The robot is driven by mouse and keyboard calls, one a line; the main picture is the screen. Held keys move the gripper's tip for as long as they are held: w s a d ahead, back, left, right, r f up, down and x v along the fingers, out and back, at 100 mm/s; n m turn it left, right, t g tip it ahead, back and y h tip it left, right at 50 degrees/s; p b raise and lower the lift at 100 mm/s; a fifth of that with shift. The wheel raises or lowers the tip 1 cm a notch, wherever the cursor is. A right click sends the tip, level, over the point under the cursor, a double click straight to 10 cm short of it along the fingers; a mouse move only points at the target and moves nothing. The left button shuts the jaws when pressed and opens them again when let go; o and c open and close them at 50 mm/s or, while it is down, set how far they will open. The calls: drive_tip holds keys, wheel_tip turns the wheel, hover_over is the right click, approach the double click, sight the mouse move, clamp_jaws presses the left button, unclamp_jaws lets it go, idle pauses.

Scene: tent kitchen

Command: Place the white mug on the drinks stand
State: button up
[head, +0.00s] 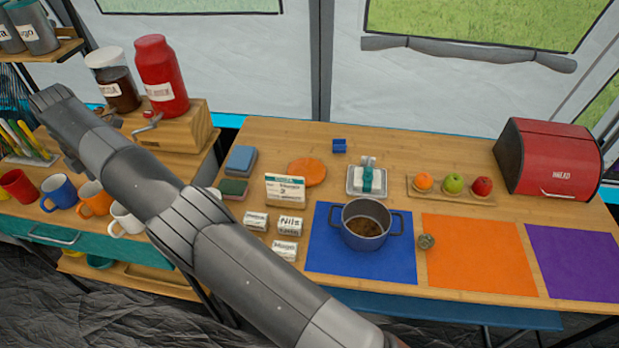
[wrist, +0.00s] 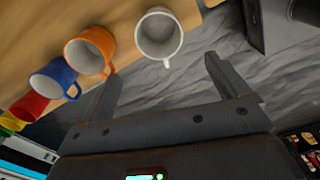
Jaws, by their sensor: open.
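The white mug (head: 125,221) stands upright near the front edge of the left wooden counter, partly behind my arm in the head view. In the wrist view the white mug (wrist: 158,38) shows from above, its handle turned toward my gripper. My gripper (wrist: 162,68) is open and empty, with one finger either side of the handle's line and the mug beyond the fingertips. In the head view my arm hides the gripper. I cannot tell for sure which piece is the drinks stand; a wooden stand (head: 185,132) carries a red canister and a jar of dark contents.
The orange mug (wrist: 88,52) stands close to the white one, near my left finger. Blue (wrist: 53,82) and red (wrist: 30,107) mugs follow in the row. The counter's front edge drops to dark floor. The right table (head: 455,150) holds a pot, fruit and a red bread bin.

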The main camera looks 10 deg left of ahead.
drive_tip(key=w+d+r+m+y, duration=0.1)
drive_tip(key=w+d+r+m, duration=0.7)
drive_tip(key=w+d+r, duration=0.75)
drive_tip(key=d+r+m+t+y, duration=0.1)
drive_tip(key=d+r+m, duration=0.25)
drive_tip(key=d, duration=0.95)
drive_tip(key=d+r+m+t, duration=0.1)
drive_tip(key=d+r+m, duration=0.3)
drive_tip(key=d, duration=0.9)
drive_tip(key=s+d+m+t, duration=0.1)
drive_tip(key=s+d+m, duration=0.25)
drive_tip(key=d, duration=0.35)
drive_tip(key=s+d+f+m, duration=0.1)
drive_tip(key=s+d+m, duration=0.25)
drive_tip(key=d, duration=0.25)
drive_tip(key=s+d+m+t, duration=0.1)
drive_tip(key=s+d+m, duration=0.25)
drive_tip(key=d, duration=0.35)
drive_tip(key=s+d+f+m+h, duration=0.1)
drive_tip(key=s+d+f+m, duration=0.2)
drive_tip(key=s+d+f, duration=0.2)
drive_tip(key=s+d+f+m+t+h, duration=0.1)
drive_tip(key=s+d+f+m, duration=0.3)
drive_tip(key=s, duration=0.6)
drive_tip(key=shift+d+f+t, duration=0.3)
drive_tip(key=shift+d+f, duration=0.05)
drive_tip(key=shift+d, duration=0.35)
